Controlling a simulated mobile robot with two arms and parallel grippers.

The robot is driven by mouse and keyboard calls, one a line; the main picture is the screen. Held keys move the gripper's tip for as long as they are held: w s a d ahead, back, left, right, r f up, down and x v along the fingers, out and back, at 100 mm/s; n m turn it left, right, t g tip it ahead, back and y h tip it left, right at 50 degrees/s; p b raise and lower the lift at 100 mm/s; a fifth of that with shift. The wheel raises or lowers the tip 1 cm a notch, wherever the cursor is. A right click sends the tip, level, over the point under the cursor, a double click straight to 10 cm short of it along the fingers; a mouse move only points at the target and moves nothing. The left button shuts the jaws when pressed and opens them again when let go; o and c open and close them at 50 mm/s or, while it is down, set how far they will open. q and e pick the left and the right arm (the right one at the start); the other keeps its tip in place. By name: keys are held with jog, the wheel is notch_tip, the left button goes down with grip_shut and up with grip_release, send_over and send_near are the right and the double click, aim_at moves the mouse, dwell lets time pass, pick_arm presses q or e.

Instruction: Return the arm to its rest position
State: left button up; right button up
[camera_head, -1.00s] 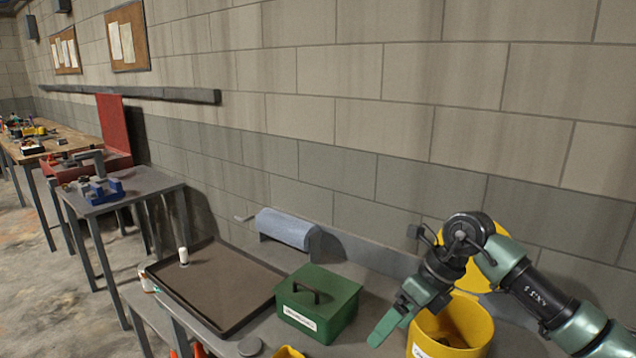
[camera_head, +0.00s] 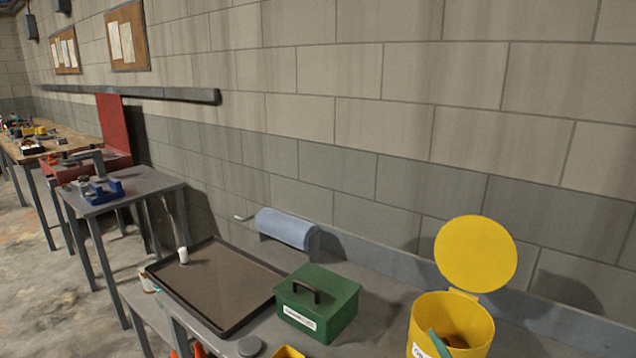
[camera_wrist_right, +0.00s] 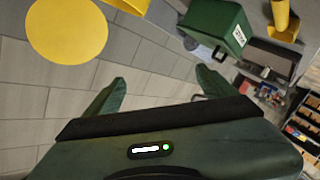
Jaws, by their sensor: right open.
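My right gripper (camera_wrist_right: 160,75) shows in the right wrist view with its two green fingers spread apart and nothing between them. The lid also shows in the wrist view (camera_wrist_right: 67,28). My left gripper is in neither view.
A green box (camera_head: 318,305) with a black handle stands left of the bin. A dark tray (camera_head: 215,280) with a small white cylinder (camera_head: 184,256) lies further left. A blue roll (camera_head: 285,228) is by the wall. Other tables stand at far left.

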jog(key=s+d+f+m+g, duration=0.25)
jog(key=s+f+g, duration=0.35)
jog(key=s+f, duration=0.5)
jog(key=s+d+f+m+g, duration=0.1)
jog(key=s+f+m+g, duration=0.2)
jog(key=s+f+g, duration=0.8)
jog(key=s+f+t, duration=0.1)
jog(key=s+f, duration=0.2)
jog(key=f, duration=0.9)
jog(key=s+f+t, duration=0.2)
jog(key=s+f, duration=0.2)
jog(key=f, duration=0.8)
jog(key=s+d+f+g, duration=0.1)
jog(key=s+d+f, duration=0.1)
jog(key=s+f, duration=1.3)
jog(key=shift+s+d+h, duration=0.3)
jog(key=shift+s+d, duration=0.1)
jog(key=shift+s, duration=0.3)
jog(key=shift+n, duration=0.25)
